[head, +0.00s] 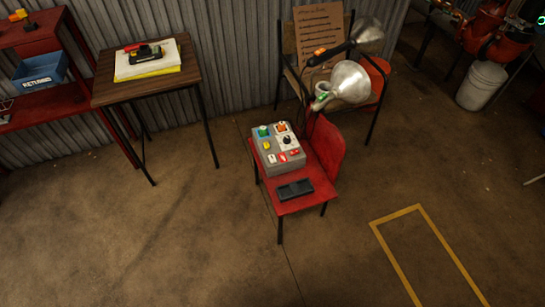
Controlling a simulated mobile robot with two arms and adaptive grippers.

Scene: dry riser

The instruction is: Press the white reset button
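A grey control box (268,165) sits on the seat of a red chair (322,176). Its top carries several small controls: a green one (262,131) at back left, an orange one (281,127), a black knob (287,140) on a white plate, and several small red, white and yellowish pieces near the front. Whitish pieces show there, but they are too small for me to tell which is the white reset button. Neither of my grippers is in view.
A black flat object (295,189) lies in front of the box. A silver lamp (350,80) hangs close above and behind it. A wooden table (150,82) stands at left, a white bucket (482,86) at back right. The front floor is clear, with yellow lines (395,262).

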